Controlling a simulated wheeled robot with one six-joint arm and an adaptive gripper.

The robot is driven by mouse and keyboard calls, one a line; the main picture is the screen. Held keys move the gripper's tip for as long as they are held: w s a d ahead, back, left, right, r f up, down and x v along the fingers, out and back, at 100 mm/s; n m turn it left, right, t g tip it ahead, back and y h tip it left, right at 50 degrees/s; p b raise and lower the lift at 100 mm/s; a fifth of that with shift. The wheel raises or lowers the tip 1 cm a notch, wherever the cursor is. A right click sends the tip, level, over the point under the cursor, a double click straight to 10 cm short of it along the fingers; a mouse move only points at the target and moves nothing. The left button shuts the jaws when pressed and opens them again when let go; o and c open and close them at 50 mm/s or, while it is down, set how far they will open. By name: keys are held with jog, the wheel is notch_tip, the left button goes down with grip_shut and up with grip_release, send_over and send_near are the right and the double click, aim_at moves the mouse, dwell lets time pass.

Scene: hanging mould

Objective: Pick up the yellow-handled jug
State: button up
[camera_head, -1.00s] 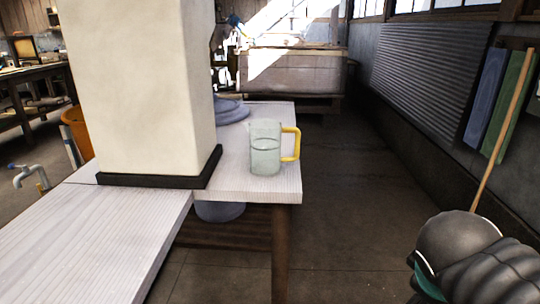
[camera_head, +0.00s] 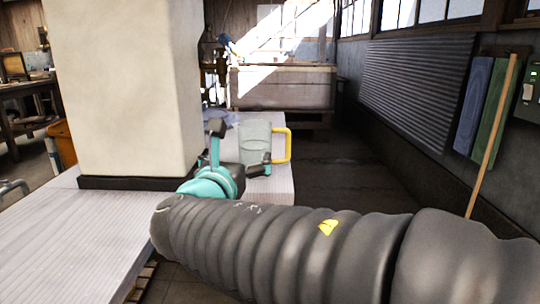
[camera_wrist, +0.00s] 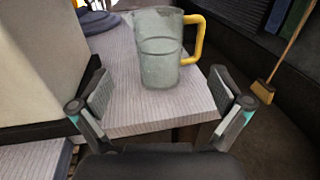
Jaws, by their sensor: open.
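The clear jug (camera_head: 256,141) with a yellow handle (camera_head: 288,145) stands upright near the end of the pale table (camera_head: 275,190). Its handle points right, past the table's right edge. In the wrist view the jug (camera_wrist: 158,55) stands ahead of my gripper (camera_wrist: 162,103), between the lines of the two fingers but beyond their tips. My gripper (camera_head: 240,150) is open and empty, with its fingers on either side of the jug's lower part as seen from the head camera. The near finger and the arm hide part of the jug's base there.
A thick cream pillar (camera_head: 125,90) with a dark base stands on the table just left of my gripper. A blue-grey round item (camera_wrist: 95,22) lies behind the jug on the left. Open floor (camera_head: 345,165) lies right of the table. A broom (camera_wrist: 263,90) leans at the right wall.

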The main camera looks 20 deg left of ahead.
aim_at(252, 143)
jog(key=w, duration=0.6)
jog(key=shift+w+a, duration=0.1)
jog(key=shift+w, duration=0.3)
jog(key=shift+w+a+f, duration=0.15)
jog(key=shift+w+a, duration=0.05)
jog(key=shift+w, duration=1.25)
jog(key=shift+w+a+f, duration=0.1)
jog(key=shift+w+a, duration=0.05)
jog(key=shift+w, duration=1.25)
jog(key=c, duration=1.1)
